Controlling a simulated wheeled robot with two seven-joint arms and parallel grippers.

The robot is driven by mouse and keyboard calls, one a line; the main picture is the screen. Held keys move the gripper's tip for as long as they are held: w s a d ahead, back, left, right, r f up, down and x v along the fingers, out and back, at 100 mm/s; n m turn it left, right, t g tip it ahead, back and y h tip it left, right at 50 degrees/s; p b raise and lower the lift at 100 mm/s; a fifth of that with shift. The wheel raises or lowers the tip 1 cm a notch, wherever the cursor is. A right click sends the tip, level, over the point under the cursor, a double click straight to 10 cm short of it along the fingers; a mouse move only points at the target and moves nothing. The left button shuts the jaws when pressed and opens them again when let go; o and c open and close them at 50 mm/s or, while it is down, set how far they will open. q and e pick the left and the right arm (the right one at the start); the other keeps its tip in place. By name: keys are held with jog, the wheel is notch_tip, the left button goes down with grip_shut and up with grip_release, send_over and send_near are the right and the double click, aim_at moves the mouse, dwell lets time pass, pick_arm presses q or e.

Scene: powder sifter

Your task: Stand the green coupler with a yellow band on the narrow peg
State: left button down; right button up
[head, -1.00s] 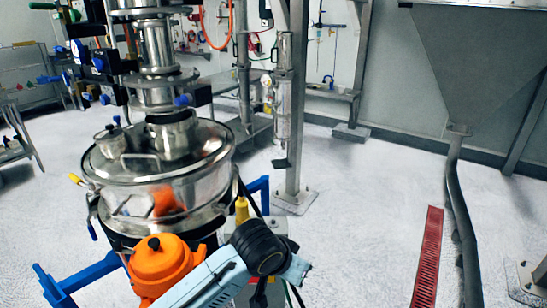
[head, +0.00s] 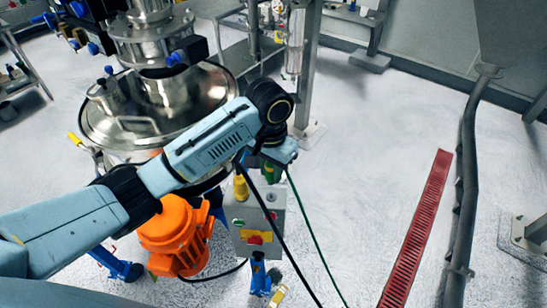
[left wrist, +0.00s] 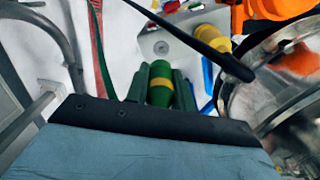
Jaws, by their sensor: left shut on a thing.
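The green coupler with a yellow band (left wrist: 160,84) is between the fingers of my left gripper (left wrist: 161,82) in the left wrist view. The gripper is shut on it. In the head view my left gripper (head: 270,170) is above the back of a grey box (head: 262,225), with a bit of the green coupler (head: 270,174) showing below the wrist. A yellow piece (head: 241,188) stands upright at the box's left; it also shows in the left wrist view (left wrist: 213,38). I cannot clearly make out the narrow peg; a small round dark spot shows on the box top. My right gripper is not in view.
An orange motor (head: 178,235) and the steel sifter (head: 155,105) stand left of the box. Black and green cables run past the box. A red floor grate (head: 418,230) and a grey pipe (head: 465,170) are at the right, with open floor between.

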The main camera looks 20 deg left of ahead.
aim_at(272, 194)
pick_arm(q)
jog(key=shift+w+f, duration=0.15)
jog(key=shift+f, duration=0.5)
jog(key=shift+w+f, duration=0.15)
jog(key=shift+f, duration=0.45)
jog(key=shift+s+f, duration=0.15)
jog(key=shift+f, duration=1.75)
jog(key=shift+f, duration=0.8)
jog(key=c, duration=1.1)
grip_release()
